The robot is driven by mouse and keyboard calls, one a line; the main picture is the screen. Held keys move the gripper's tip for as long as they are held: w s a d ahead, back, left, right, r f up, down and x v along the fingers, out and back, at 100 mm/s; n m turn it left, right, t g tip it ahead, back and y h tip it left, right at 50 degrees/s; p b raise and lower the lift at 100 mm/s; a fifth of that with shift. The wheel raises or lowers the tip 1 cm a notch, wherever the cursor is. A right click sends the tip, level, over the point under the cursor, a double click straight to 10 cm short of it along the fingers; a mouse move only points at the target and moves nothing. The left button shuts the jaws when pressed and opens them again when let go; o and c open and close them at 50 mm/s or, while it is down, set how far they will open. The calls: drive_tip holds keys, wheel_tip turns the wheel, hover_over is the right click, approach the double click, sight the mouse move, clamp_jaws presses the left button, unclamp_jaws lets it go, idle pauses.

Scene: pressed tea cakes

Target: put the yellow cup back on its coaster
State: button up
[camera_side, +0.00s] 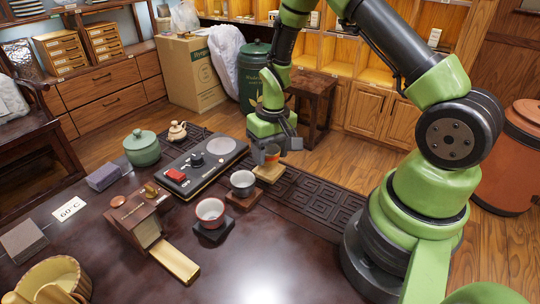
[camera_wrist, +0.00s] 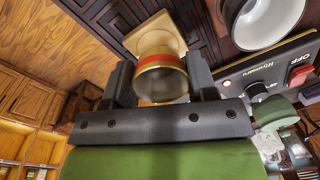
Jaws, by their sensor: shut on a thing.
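My gripper (camera_side: 271,150) is shut on the yellow cup (camera_side: 272,155), a small cup with a red band. In the wrist view the cup (camera_wrist: 160,84) sits between the two dark fingers of my gripper (camera_wrist: 162,80). A pale yellow wooden coaster (camera_side: 270,174) lies right under the cup in the side view. In the wrist view the coaster (camera_wrist: 143,38) shows just beyond the cup, which covers part of it. I cannot tell whether the cup touches the coaster. The fingers hide part of the cup's sides.
A dark grey cup (camera_side: 242,181) on a brown coaster and a red cup (camera_side: 210,210) on a dark coaster stand to the front left. A heater plate (camera_side: 200,165) lies left of my gripper. A carved dark tray (camera_side: 315,200) spreads to the right with bare room.

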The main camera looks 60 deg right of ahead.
drive_tip(key=shift+f, duration=0.65)
drive_tip(key=o, duration=1)
drive_tip(key=shift+f, duration=0.15)
drive_tip(key=s+a+r+t, duration=0.2)
drive_tip(key=s+r, duration=0.1)
drive_tip(key=r, duration=0.9)
drive_tip(key=s+a+r+t, duration=0.1)
drive_tip(key=s+a+r, duration=0.15)
drive_tip(key=r, duration=0.95)
drive_tip(key=shift+s+a+r+n+t+y, duration=0.15)
drive_tip(key=shift+s+a+r+t, duration=0.65)
drive_tip(key=shift+s, duration=0.9)
drive_tip(key=shift+s+a+r+n+t+y, duration=0.1)
drive_tip(key=shift+s+a+r+t+y, duration=0.15)
drive_tip(key=shift+s+a+r+t, duration=1)
drive_tip(key=shift+s+a+r+n+g+y, duration=0.15)
drive_tip(key=shift+s+a, duration=0.35)
drive_tip(key=shift+s, duration=1.65)
